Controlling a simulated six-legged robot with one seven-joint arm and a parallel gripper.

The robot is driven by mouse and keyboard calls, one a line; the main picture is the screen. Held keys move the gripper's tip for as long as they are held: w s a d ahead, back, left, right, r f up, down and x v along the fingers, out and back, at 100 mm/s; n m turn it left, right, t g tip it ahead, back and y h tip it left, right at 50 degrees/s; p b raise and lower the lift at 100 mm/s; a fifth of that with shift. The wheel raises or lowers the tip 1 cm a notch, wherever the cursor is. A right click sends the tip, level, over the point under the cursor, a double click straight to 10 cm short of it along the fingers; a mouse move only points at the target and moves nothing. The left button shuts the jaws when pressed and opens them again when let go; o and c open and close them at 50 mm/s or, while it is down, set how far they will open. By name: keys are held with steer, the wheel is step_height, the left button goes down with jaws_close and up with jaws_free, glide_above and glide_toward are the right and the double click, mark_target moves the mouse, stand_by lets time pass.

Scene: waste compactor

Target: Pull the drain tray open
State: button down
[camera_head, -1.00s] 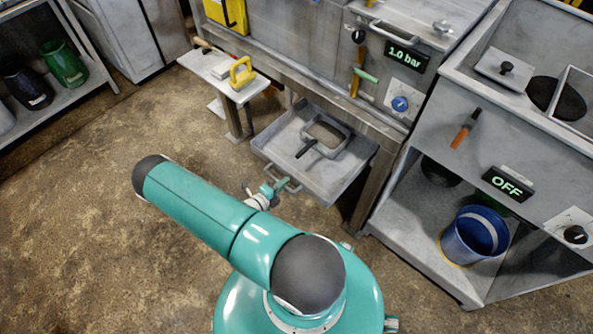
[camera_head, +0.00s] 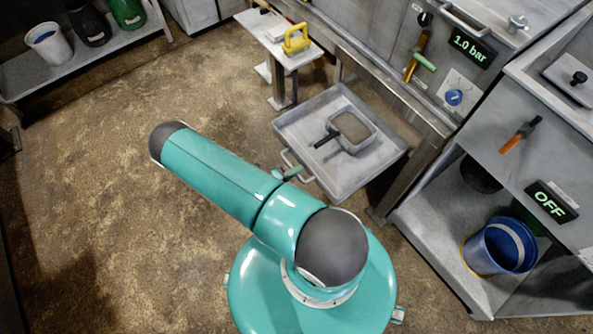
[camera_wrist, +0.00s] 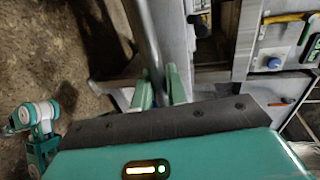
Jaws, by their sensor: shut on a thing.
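The drain tray (camera_head: 365,178) is a shallow grey metal tray that sticks out from under the compactor bench. A square grey pan with a dark handle (camera_head: 352,128) lies in it. The tray's bar handle (camera_head: 297,165) is on its front left side, partly hidden behind my arm. My gripper (camera_head: 283,174) is at that handle, mostly covered by my arm in the head view. In the wrist view, my gripper's two green fingers (camera_wrist: 160,88) stand on either side of the grey handle bar (camera_wrist: 147,40), shut on it.
A small side table with a yellow-handled tool (camera_head: 296,38) stands left of the tray. A bench leg (camera_head: 415,175) is close on the tray's right. A blue bucket (camera_head: 500,246) sits on the lower shelf at right. The floor (camera_head: 110,230) at left is clear.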

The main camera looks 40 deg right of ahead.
steer(key=c, duration=1.5)
jaws_free()
steer(key=v, duration=1.3)
steer(key=shift+a, duration=0.35)
steer(key=shift+w+r, duration=0.1)
